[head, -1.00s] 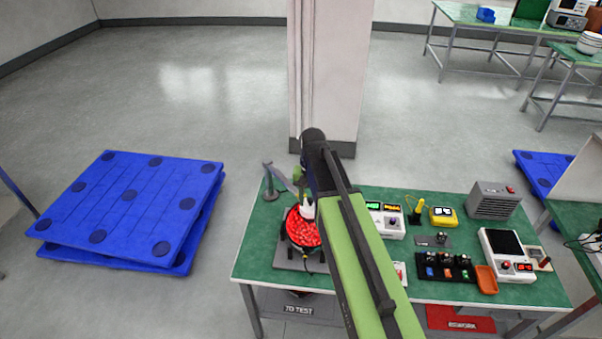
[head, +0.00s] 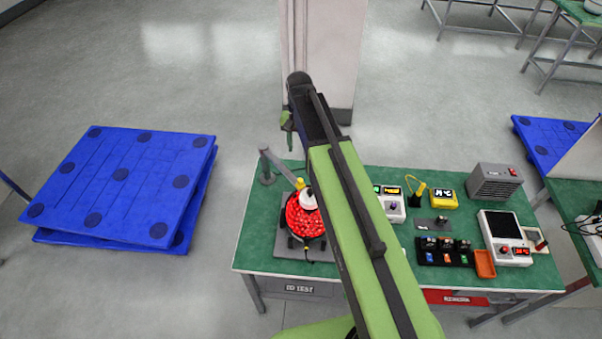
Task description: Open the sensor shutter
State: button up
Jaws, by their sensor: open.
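A round device with a red dotted face and a white cap (head: 305,215) sits on a grey base plate (head: 287,243) at the left end of the green-topped bench. A grey post with a slanted flat bar (head: 277,167) stands behind it, with a small yellow tip near the cap. I cannot tell which part is the sensor shutter. My green and black arm crosses the bench and partly covers the device's right side. My gripper (head: 290,140) is small in view, open and empty, hanging beyond the bench's back edge, above and behind the device.
Right of my arm are a white instrument (head: 392,205), a yellow meter (head: 444,198), a black tray of small modules (head: 445,252), an orange bin (head: 485,264), a grey heater-like box (head: 495,182) and a white tester (head: 505,235). A pillar (head: 320,60) stands behind. Blue pallets (head: 120,180) lie left.

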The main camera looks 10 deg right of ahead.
aim_at(300, 180)
notch_tip(300, 180, down, 18)
jog(key=b, duration=1.7)
jog(key=shift+d+r, duration=0.15)
jog(key=shift+r, duration=0.2)
grip_shut()
